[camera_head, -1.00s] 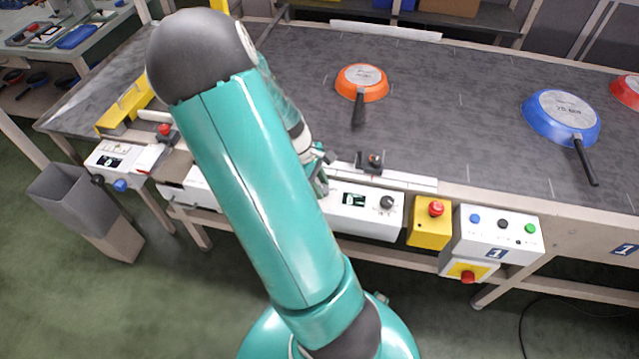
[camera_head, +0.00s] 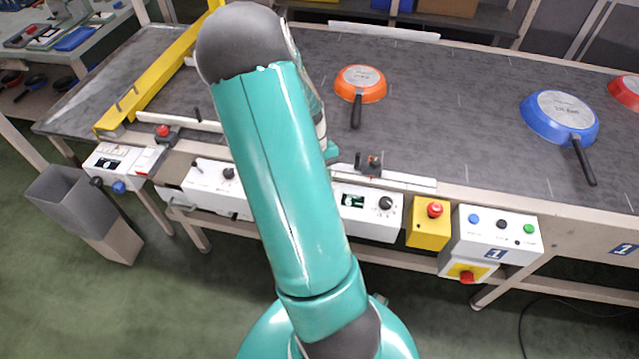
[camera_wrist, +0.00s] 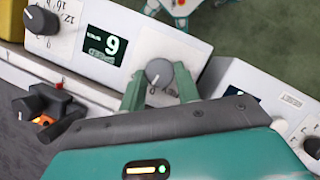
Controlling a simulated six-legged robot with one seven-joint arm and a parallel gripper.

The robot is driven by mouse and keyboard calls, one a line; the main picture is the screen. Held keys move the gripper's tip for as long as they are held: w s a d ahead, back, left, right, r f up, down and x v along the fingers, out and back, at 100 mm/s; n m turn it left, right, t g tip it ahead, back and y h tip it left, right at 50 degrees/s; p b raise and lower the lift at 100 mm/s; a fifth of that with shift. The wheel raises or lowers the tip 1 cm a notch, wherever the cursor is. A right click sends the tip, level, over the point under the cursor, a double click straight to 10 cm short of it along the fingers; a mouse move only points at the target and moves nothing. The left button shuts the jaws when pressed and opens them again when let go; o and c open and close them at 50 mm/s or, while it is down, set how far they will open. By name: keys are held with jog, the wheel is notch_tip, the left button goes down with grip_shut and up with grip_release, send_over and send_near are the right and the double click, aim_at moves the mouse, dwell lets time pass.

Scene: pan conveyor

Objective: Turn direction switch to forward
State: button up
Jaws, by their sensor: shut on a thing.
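The pointer's exact setting is hard to read. In the head view the same white control box (camera_head: 373,226) shows its display and a second dial (camera_head: 385,203). My arm hides the direction switch and most of my gripper there.
A black-orange fixture (camera_head: 369,165) stands on the conveyor edge behind the box. To the right are a yellow emergency stop box (camera_head: 429,235) and a button box (camera_head: 510,246). An orange pan (camera_head: 360,83) and a blue pan (camera_head: 560,118) lie on the conveyor (camera_head: 450,115).

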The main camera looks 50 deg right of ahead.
jog(key=m, duration=0.2)
jog(key=m+t+y, duration=0.1)
jog(key=m, duration=0.1)
jog(key=m+t, duration=0.1)
jog(key=m, duration=0.1)
jog(key=shift+s+d+m+y, duration=0.2)
jog(key=shift+d+m+y, duration=0.05)
jog(key=shift+m+y, duration=0.05)
dwell(0.4)
jog(key=o, duration=1)
jog(key=v, duration=1.3)
jog(key=shift+d+r, duration=0.15)
jog(key=shift+r, duration=0.25)
